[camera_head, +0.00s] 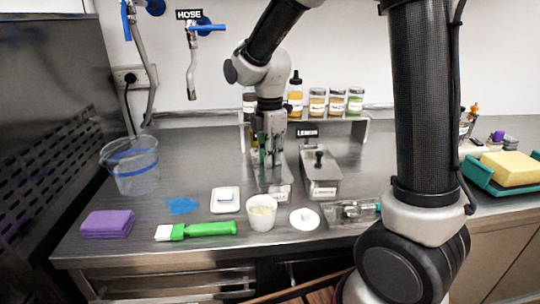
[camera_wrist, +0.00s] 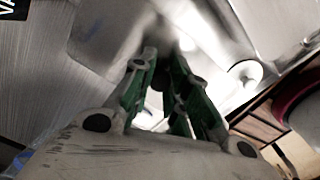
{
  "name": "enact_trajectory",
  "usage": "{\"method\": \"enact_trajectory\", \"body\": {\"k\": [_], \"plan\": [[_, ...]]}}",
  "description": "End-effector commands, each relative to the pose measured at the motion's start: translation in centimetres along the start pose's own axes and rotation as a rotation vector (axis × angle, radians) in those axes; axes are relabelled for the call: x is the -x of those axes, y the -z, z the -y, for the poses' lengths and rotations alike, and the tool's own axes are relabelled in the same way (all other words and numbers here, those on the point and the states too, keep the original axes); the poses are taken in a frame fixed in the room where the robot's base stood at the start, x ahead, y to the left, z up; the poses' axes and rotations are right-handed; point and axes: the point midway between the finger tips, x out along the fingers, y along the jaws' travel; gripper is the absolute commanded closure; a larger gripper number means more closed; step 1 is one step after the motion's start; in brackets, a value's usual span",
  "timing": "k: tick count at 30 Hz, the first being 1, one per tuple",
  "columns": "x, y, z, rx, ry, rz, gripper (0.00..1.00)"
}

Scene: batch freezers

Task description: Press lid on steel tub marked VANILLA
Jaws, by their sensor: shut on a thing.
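A steel tub (camera_head: 275,190) stands on the counter directly below my gripper (camera_head: 268,158), with a white label on its front too small to read. In the wrist view, a black sign (camera_wrist: 13,9) shows the letters "VA" at the top left. My gripper, pointing down, also shows in the wrist view (camera_wrist: 163,58), with its green-sided fingers closed together over blurred steel. What is between the fingertips looks to be the lid's knob, but the fingers hide it. I cannot tell whether the lid sits flush on the tub.
A second steel tub (camera_head: 323,190) with a black-knobbed lid stands close on the right, by a LEMON sign (camera_head: 307,131). In front are a white cup (camera_head: 261,222), a white disc (camera_head: 304,219) and a green-handled brush (camera_head: 205,229).

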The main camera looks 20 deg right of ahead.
Motion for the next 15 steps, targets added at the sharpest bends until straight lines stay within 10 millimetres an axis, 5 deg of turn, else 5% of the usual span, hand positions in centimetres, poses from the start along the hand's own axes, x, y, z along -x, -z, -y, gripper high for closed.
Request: {"method": "enact_trajectory", "body": {"k": [6, 7, 10, 15], "plan": [[0.01, 0.00, 0.00, 0.000, 0.000, 0.000, 1.00], [0.01, 0.00, 0.00, 0.000, 0.000, 0.000, 0.80], [0.01, 0.00, -0.01, 0.000, 0.000, 0.000, 0.61], [0.01, 0.00, -0.01, 0.000, 0.000, 0.000, 0.58]]}}
